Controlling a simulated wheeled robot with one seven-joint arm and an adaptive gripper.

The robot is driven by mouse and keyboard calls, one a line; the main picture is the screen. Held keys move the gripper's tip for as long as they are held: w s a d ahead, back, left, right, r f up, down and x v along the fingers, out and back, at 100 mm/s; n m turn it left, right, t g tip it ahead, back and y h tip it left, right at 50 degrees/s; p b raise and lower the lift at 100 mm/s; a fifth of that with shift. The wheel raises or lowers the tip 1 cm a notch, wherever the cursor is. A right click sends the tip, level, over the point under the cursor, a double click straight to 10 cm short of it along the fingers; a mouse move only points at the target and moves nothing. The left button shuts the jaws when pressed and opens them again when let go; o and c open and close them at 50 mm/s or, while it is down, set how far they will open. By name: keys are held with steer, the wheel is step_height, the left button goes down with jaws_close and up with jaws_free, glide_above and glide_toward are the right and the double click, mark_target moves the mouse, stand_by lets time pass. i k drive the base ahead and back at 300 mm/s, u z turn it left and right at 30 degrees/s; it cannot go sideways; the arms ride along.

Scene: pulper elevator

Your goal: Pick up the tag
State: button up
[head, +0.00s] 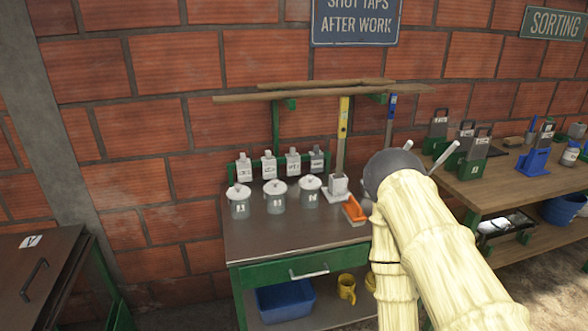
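A small white tag-like card (31,241) with a dark mark lies on the dark lidded unit at the far left. Several white labelled pieces (268,165) stand in a row at the back of the middle bench; I cannot tell whether any is a tag. My gripper (426,149) is at the right, in front of the wall and the right bench, well away from the card. Two pale fingers show spread apart with nothing seen between them. My arm and the dark round wrist hide part of the gripper and the right end of the middle bench.
Several grey lidded pots (276,202), a grey-white block (338,186) and an orange tool (354,209) stand on the green-framed bench (290,238). A wooden shelf (320,89) juts above. The right bench (495,190) holds green-fronted boxes. The bench's front left top is clear.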

mark_target(244, 164)
steer(key=k, duration=1.3)
steer(key=u, duration=0.65)
steer(key=i, duration=0.65)
steer(key=u, duration=0.9)
steer(key=i, duration=1.25)
steer(key=z, duration=0.6)
steer(key=i, duration=0.85)
steer(key=z, duration=0.9)
